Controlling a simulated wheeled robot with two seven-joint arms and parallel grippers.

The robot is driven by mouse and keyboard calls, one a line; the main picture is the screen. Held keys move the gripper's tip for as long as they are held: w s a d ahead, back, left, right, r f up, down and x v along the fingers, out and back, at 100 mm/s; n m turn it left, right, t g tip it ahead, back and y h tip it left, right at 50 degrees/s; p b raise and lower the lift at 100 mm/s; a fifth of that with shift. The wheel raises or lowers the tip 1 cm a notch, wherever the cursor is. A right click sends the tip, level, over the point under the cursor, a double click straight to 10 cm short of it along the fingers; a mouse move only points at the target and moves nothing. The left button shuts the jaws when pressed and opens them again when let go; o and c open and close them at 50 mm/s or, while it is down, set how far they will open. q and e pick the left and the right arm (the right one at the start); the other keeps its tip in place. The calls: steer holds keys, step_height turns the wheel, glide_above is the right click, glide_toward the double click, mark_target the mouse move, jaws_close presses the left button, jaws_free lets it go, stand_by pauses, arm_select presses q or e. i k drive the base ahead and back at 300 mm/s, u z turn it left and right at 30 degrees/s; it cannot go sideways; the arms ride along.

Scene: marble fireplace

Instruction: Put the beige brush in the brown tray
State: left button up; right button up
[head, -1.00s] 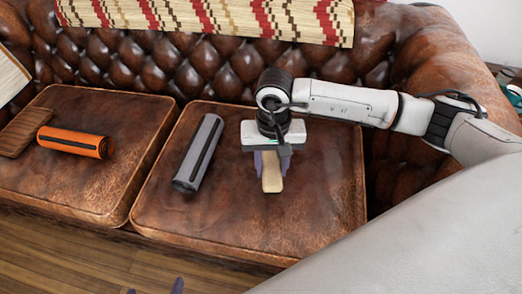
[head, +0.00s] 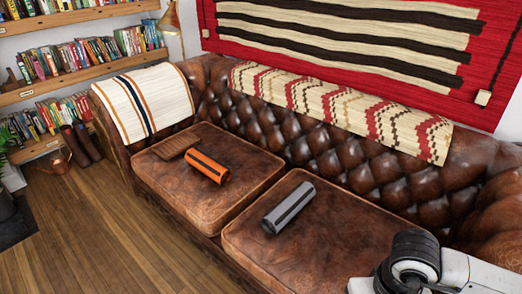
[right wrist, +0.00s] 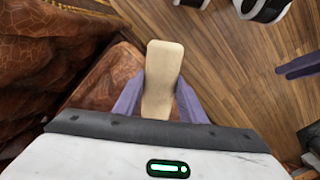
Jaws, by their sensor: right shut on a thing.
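The beige brush (right wrist: 163,75) is held between the purple fingers of my right gripper (right wrist: 160,102), which is shut on it, with its pale flat end pointing away from the wrist over the wooden floor. In the head view only my right wrist shows, at the bottom right, and the brush and fingers are out of sight. The brown tray (head: 178,147) lies on the left sofa cushion, behind the orange case, well left of my right arm. Purple fingers that look like my left gripper (right wrist: 300,66) show at the right edge of the wrist view; their opening is unclear.
An orange cylindrical case (head: 206,166) lies just in front of the tray. A grey cylindrical case (head: 288,207) lies on the right cushion (head: 320,240). The sofa back and a striped blanket (head: 145,103) stand behind. Wooden floor (head: 110,230) is open in front.

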mark_target(172, 148)
steer(key=u, duration=0.8)
steer(key=i, duration=0.9)
steer(key=u, duration=1.05)
steer(key=i, duration=1.95)
steer(key=z, duration=1.05)
steer(key=i, duration=0.7)
steer(key=z, duration=0.5)
